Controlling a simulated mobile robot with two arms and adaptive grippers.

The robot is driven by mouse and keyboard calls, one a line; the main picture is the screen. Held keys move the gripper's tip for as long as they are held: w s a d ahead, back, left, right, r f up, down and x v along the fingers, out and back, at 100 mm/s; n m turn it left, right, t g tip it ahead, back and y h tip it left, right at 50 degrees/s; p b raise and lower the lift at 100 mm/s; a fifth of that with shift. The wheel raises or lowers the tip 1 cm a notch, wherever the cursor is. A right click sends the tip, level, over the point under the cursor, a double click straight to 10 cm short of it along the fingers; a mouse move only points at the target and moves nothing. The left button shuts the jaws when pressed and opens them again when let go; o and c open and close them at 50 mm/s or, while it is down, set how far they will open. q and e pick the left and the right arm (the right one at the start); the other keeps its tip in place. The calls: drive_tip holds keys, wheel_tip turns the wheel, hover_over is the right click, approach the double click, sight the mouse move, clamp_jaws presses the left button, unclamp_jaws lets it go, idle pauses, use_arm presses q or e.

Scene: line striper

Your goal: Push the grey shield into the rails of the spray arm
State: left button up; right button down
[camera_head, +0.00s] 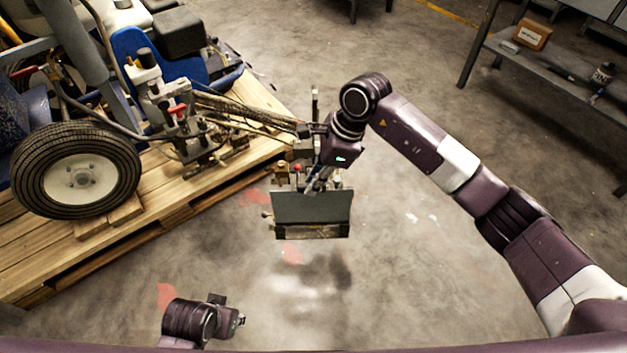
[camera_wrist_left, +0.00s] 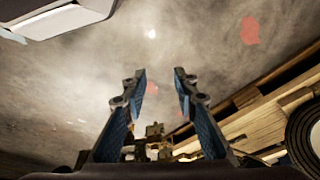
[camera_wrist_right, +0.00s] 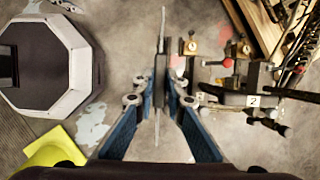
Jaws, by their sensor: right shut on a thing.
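The grey shield (camera_head: 312,207) is a flat dark plate hanging at the outer end of the spray arm (camera_head: 255,112), in the middle of the head view. My right gripper (camera_head: 318,180) is shut on its upper part. In the right wrist view the shield (camera_wrist_right: 160,75) is seen edge-on, a thin upright plate between the fingers (camera_wrist_right: 160,108). The spray arm's end, with brass fittings and a tag marked 2 (camera_wrist_right: 253,101), is just right of the shield there. The gripper hides whether the shield sits in the rails. My left gripper (camera_wrist_left: 162,78) is open and empty, low at the front.
The line striper's wheel (camera_head: 77,170) and body stand on a wooden pallet (camera_head: 150,205) at left. A grey shelf (camera_head: 560,80) with a small box (camera_head: 531,35) is at upper right. The concrete floor between is clear.

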use_arm(q)
drive_tip(key=shift+w+r, duration=0.2)
drive_tip(key=shift+r, duration=0.2)
drive_tip(key=shift+r, duration=0.2)
use_arm(e)
drive_tip(key=shift+f, duration=0.1)
use_arm(q)
drive_tip(key=shift+s, duration=0.15)
drive_tip(key=shift+r, duration=0.1)
use_arm(e)
drive_tip(key=shift+f, duration=0.1)
use_arm(q)
drive_tip(key=shift+r, duration=0.3)
use_arm(e)
drive_tip(key=shift+f, duration=0.1)
use_arm(q)
drive_tip(key=shift+r+b, duration=0.2)
drive_tip(key=shift+b, duration=0.1)
